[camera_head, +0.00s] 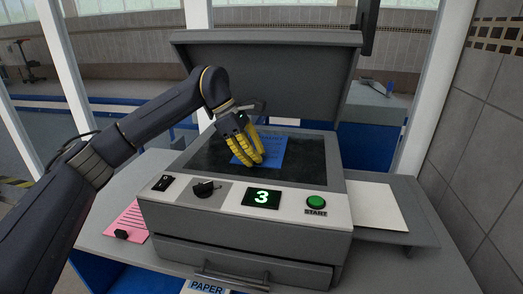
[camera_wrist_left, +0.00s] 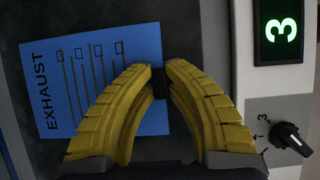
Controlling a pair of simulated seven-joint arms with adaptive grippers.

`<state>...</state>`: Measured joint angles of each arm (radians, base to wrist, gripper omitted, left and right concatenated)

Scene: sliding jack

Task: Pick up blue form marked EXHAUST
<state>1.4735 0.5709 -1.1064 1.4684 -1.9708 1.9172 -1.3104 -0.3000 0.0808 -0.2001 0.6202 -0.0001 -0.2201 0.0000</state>
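The blue form (camera_head: 271,153) lies on the dark glass of the open copier (camera_head: 240,236). In the left wrist view the form (camera_wrist_left: 88,40) shows the word EXHAUST and several small check boxes with lines. My left gripper (camera_head: 253,163) points down over the form. The fingers hide part of the form. My right gripper is not in view.
The raised copier lid (camera_head: 270,85) stands behind the glass. The front panel holds a black knob (camera_head: 206,188), a display reading 3 (camera_head: 262,197) and a green START button (camera_head: 316,202). A pink sheet (camera_head: 128,220) lies left of the copier, and a white sheet (camera_head: 375,207) lies right.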

